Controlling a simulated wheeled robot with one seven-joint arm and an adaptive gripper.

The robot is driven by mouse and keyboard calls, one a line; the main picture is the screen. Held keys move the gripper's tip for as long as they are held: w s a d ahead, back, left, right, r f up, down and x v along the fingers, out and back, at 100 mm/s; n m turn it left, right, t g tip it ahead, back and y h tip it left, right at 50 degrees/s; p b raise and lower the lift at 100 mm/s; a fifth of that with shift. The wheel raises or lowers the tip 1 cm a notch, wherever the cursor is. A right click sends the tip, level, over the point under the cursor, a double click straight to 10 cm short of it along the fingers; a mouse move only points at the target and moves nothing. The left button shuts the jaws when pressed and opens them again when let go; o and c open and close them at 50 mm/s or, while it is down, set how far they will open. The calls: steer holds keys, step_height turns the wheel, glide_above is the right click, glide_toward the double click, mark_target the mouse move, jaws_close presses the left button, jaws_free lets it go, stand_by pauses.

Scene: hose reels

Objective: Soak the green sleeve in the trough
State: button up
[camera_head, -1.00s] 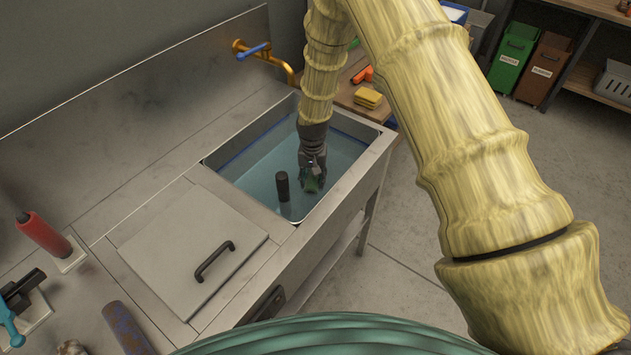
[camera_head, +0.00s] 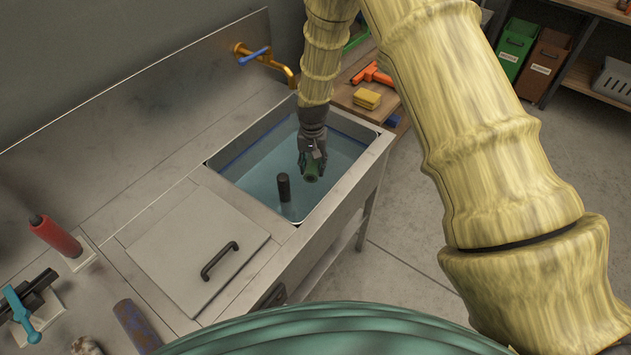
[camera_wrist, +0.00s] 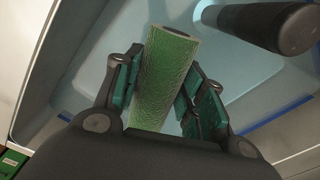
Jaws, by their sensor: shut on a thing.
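My gripper (camera_head: 313,170) is over the water-filled trough (camera_head: 240,155) in the steel counter. In the wrist view my gripper (camera_wrist: 172,95) is shut on the green sleeve (camera_wrist: 168,75), which sits between the green-padded fingers. The sleeve (camera_head: 313,170) is small and partly hidden by the fingers in the head view. It looks above the water surface, though the exact gap is hard to tell. A dark upright pipe (camera_head: 284,187) stands in the trough to the left of the gripper; it also shows in the wrist view (camera_wrist: 265,25).
A flat lid (camera_head: 195,245) with a dark handle covers the counter left of the trough. A brass tap (camera_head: 265,55) with a blue lever is behind. A yellow sponge (camera_head: 367,99) is on the wooden bench.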

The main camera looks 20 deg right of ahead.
mark_target(313, 162)
steer(key=shift+r+p, duration=1.8)
steer(key=shift+r, duration=1.75)
